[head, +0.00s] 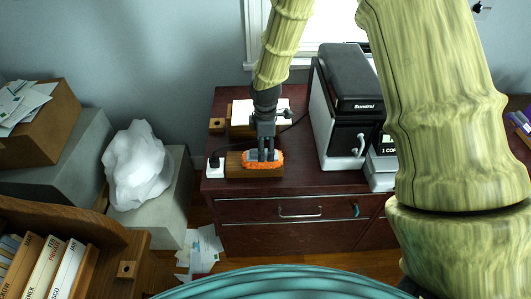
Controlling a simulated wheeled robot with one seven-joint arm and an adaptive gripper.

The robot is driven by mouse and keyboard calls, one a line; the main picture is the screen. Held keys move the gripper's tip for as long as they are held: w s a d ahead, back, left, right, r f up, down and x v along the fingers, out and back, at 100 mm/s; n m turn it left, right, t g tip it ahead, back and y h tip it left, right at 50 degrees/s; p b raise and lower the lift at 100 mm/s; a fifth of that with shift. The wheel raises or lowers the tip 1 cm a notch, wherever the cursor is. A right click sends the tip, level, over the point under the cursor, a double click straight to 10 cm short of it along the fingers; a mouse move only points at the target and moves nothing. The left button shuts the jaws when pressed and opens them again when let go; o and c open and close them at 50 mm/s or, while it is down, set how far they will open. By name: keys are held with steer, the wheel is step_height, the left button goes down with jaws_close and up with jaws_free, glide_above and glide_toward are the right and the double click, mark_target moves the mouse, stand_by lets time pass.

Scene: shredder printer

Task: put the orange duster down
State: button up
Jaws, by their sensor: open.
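The orange duster (275,166) has a fuzzy orange edge and a grey top. It lies at a wooden block or tray (236,170) near the front left of the dark red cabinet top. My gripper (266,156) points down right over the duster, with its fingers apart at the grey part. The fingers partly hide the duster's top. Whether they touch it is too small to tell.
A black and white printer (343,110) stands to the right on the cabinet (300,178). A white socket box with a black plug (215,168) sits to the left. A wooden tray with white paper (243,113) is behind. Papers (203,250) lie on the floor.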

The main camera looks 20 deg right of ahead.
step_height(320, 180, up, 8)
steer(key=b, duration=0.2)
stand_by(0.3)
stand_by(0.5)
